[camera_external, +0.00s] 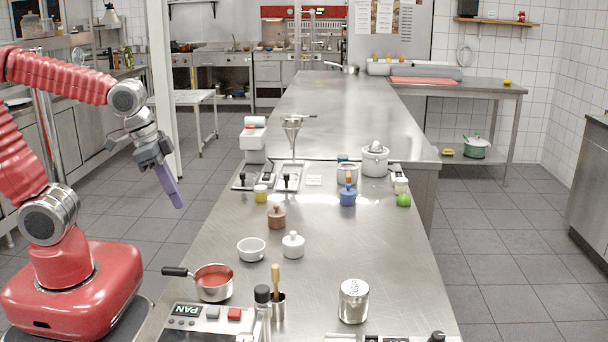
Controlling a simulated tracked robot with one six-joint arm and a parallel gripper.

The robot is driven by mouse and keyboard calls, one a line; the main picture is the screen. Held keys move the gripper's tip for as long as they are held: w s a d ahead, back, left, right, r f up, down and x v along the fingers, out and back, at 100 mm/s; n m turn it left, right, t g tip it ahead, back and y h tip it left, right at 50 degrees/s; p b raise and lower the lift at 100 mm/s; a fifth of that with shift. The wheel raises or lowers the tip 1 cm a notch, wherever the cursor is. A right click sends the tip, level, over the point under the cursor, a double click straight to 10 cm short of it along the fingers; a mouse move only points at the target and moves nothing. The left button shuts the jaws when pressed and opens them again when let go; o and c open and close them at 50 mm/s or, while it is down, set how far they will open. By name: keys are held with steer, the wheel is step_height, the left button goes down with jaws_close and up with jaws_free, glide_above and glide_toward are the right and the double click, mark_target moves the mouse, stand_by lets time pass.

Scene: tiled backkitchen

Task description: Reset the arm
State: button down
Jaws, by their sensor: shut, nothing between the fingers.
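My arm rises from its red base at the left and bends over to the right. My gripper (172,190) points down and slightly right, over the floor to the left of the steel counter (330,262). Its purple fingers are shut with nothing between them. It is clear of the counter and touches nothing.
The counter holds a red-filled saucepan (213,284), a white bowl (251,249), a brown pot (276,218), a white lidded pot (293,246), a sugar tin (353,301) and a funnel on a stand (292,125). Tiled floor (192,229) lies free under the gripper.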

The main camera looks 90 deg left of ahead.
steer(key=s+d+r+m+t, duration=0.1)
steer(key=s+d+r+m, duration=0.1)
steer(key=s+d, duration=0.2)
steer(key=shift+d+r+t+h, duration=0.35)
steer(key=shift+d+t+h, duration=0.05)
steer(key=shift+d, duration=0.75)
steer(key=c, duration=2.5)
jaws_free()
steer(key=shift+s, duration=0.1)
steer(key=shift+c, duration=0.2)
